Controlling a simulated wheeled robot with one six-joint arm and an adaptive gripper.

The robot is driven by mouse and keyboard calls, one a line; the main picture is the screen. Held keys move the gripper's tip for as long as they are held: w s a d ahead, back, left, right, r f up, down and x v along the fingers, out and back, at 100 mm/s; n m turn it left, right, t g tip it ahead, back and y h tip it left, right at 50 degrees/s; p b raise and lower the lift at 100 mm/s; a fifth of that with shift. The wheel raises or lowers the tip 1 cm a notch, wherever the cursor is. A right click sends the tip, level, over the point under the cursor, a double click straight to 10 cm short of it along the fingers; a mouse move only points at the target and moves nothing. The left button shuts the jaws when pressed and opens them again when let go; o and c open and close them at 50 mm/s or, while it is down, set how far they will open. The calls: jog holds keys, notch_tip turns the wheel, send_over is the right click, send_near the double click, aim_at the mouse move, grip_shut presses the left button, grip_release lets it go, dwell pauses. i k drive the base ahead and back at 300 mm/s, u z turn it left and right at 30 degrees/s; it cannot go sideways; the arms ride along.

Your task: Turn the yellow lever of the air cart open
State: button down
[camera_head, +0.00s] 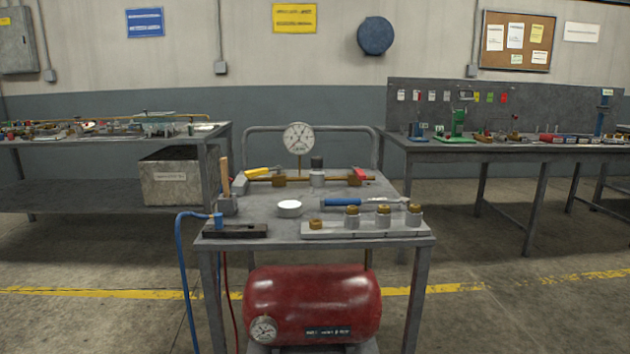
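The air cart (282,231) stands in front of me, with a grey metal top and a red tank (314,302) below. The yellow lever (262,171) sits at the left part of a brass pipe (298,181) toward the back of the top. The lever lies nearly along the pipe, tilted slightly up to the right. A red lever (356,176) sits at the pipe's right end. A round white gauge (299,138) stands above the pipe. My gripper does not show in this view.
In front of the pipe are a wooden-handled tool (225,178), a white round lid (289,208), a blue-handled tool (343,202) and a block with several brass fittings (366,229). A blue hose (180,262) hangs at the left. Cluttered benches (112,141) (480,151) stand behind.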

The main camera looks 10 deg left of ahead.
aim_at(255, 172)
jog(key=u, duration=0.45)
jog(key=i, duration=0.45)
jog(key=u, duration=0.35)
